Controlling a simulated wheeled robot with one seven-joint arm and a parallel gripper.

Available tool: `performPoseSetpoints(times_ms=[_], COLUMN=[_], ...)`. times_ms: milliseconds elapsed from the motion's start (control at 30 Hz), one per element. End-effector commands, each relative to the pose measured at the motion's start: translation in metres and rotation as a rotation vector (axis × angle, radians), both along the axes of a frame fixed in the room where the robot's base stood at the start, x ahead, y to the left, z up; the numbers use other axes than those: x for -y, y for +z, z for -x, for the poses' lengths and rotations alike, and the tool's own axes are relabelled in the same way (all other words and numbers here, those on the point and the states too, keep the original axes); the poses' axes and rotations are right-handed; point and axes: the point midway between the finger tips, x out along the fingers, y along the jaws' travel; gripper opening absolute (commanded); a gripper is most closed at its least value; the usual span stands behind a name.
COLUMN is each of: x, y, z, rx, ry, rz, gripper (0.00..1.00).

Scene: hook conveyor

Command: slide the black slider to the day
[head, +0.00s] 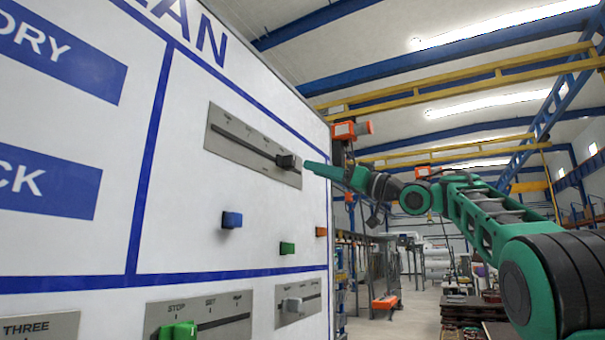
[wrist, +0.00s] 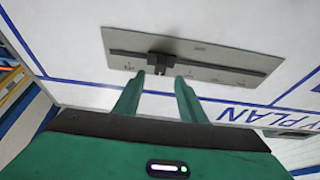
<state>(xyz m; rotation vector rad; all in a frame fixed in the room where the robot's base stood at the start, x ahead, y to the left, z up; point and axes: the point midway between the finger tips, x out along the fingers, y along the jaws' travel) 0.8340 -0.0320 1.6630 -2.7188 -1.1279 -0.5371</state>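The black slider (head: 288,161) sits near the right end of the slot in a grey plate (head: 235,140) on the upright white panel. My gripper (head: 308,166) is just right of it, its fingers pointing at the panel. In the wrist view the black slider (wrist: 160,60) is near the left end of the slot. The two fingers of my gripper (wrist: 159,78) are apart, with their tips just short of the slider, one to each side. I cannot tell whether they touch it. The plate's small labels are too small to read.
Below the plate, a blue knob (head: 232,220), a green knob (head: 287,248) and an orange knob (head: 321,231) stick out of the panel. Lower down are a green slider (head: 179,331) and a grey slider (head: 294,305). Open hall lies to the right.

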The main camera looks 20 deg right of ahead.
Motion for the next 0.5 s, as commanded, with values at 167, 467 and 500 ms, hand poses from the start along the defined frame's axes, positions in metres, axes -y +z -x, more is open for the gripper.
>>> performPoseSetpoints(times_ms=[167,467,500], x=[0.016,0.022,0.022], y=[-0.01,-0.013,-0.013], z=[0.015,0.022,0.022], rx=[-0.001,0.0,0.0], ry=[-0.001,0.001,0.001], rz=[-0.001,-0.001,-0.001], gripper=[0.38,0.38,0.38])
